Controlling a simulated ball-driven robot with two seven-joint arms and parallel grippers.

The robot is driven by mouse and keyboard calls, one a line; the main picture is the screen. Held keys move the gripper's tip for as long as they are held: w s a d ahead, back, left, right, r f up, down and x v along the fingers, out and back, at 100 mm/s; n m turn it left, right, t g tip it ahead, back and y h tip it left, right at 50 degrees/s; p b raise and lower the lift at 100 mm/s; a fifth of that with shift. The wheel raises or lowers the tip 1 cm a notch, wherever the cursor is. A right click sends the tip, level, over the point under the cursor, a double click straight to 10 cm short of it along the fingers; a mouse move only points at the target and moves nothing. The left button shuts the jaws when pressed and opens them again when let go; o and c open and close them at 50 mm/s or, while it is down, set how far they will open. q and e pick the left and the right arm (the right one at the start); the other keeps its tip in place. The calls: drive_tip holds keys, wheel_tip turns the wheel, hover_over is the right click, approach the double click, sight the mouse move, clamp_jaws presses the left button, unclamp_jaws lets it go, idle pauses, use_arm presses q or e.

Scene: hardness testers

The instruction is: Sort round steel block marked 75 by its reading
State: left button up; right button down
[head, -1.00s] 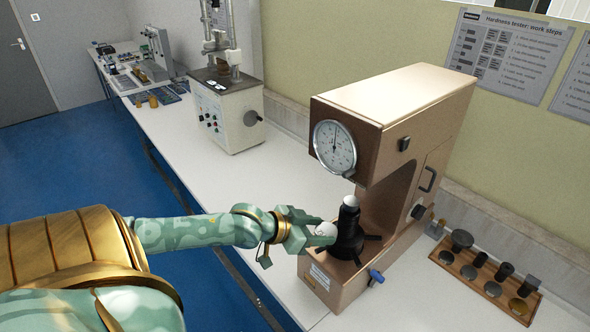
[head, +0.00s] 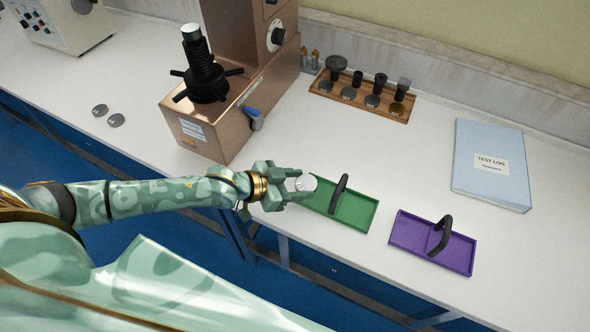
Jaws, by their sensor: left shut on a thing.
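My left gripper (head: 297,187) is shut on a small round steel block (head: 306,183), a pale grey disc; its marking is too small to read. The gripper and block are at the left end of the green tray (head: 356,218), which has a dark arched handle; I cannot tell how high above it the block is. A purple tray (head: 405,237) with a similar handle lies to the right. The copper-coloured hardness tester (head: 196,136) stands behind and left, its black screw post (head: 206,80) with nothing visible resting on top. My right gripper is out of view.
Two grey discs (head: 116,120) lie on the bench left of the tester. A wooden rack (head: 340,97) with several anvils and discs stands at the back. A blue test log binder (head: 491,165) lies at the right. Bench between rack and trays is clear.

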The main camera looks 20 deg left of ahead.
sight(312, 188)
use_arm(q)
drive_tip(key=shift+w+d+f+b, duration=0.25)
drive_tip(key=shift+w+f+b, duration=0.1)
drive_tip(key=shift+f+b, duration=0.2)
drive_tip(key=w+d+f+b, duration=0.1)
drive_tip(key=b, duration=0.1)
drive_tip(key=w+d+f+b, duration=0.1)
drive_tip(key=f+b, duration=0.1)
drive_tip(key=shift+w+d+f+b, duration=0.1)
drive_tip(key=shift+w+f+b, duration=0.1)
drive_tip(key=shift+f+b, duration=0.1)
drive_tip(key=shift+f, duration=0.8)
drive_tip(key=shift+s+r, duration=0.1)
drive_tip(key=shift+f, duration=0.3)
drive_tip(key=shift+s+f, duration=0.15)
drive_tip(key=shift+f, duration=0.1)
